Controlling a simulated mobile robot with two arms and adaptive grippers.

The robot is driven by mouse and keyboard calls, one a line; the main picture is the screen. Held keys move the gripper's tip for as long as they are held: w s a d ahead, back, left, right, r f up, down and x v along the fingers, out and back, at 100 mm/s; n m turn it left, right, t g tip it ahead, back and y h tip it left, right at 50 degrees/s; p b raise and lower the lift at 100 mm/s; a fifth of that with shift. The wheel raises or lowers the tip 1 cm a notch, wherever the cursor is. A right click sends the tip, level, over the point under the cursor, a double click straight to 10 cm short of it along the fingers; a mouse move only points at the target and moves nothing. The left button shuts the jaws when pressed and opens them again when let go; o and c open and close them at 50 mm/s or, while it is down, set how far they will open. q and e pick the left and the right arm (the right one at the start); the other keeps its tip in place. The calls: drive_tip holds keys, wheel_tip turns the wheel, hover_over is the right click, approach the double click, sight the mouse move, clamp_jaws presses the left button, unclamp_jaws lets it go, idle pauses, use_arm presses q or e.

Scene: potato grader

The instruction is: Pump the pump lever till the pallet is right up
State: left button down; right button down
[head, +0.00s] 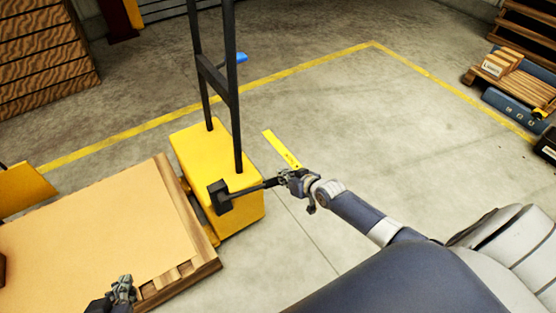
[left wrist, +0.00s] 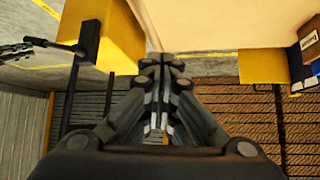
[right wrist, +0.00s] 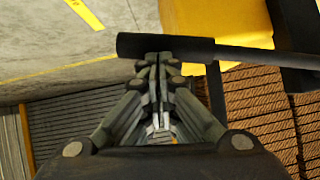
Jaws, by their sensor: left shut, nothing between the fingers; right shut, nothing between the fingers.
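The pump lever (head: 250,188) is a black rod reaching right from a black block on the yellow pump unit (head: 240,200). My right gripper (head: 287,178) is shut at the lever's outer end. In the right wrist view the lever's thick grip (right wrist: 185,47) crosses just beyond the closed fingertips (right wrist: 157,58); I cannot tell whether they touch. The pallet (head: 85,235), with a flat tan top, lies left of the unit. Its height above the floor is hard to judge. My left gripper (head: 123,283) is shut and empty by the pallet's near edge, with its closed fingertips in the left wrist view (left wrist: 162,60).
A black mast frame (head: 215,80) rises from the unit. A yellow strip (head: 281,149) with a dark mark is right of it. Stacked boards (head: 40,50) stand back left, and a loaded pallet (head: 510,75) back right.

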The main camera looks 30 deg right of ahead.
use_arm(q)
drive_tip(key=shift+w+d+r+t+h+b, duration=0.15)
drive_tip(key=shift+w+d+r+t, duration=0.1)
drive_tip(key=shift+w+r+t, duration=0.3)
drive_tip(key=shift+w+d+r+t+h+b, duration=0.1)
drive_tip(key=shift+w+d+r+t, duration=0.1)
drive_tip(key=shift+w+r+t, duration=0.35)
drive_tip(key=shift+w+d+r+t+h+b, duration=0.15)
drive_tip(key=shift+w+d+r+t, duration=0.15)
drive_tip(key=shift+w+r, duration=0.35)
use_arm(e)
drive_tip(key=shift+w+f, duration=0.1)
drive_tip(key=shift+f, duration=0.55)
drive_tip(key=shift+r, duration=0.1)
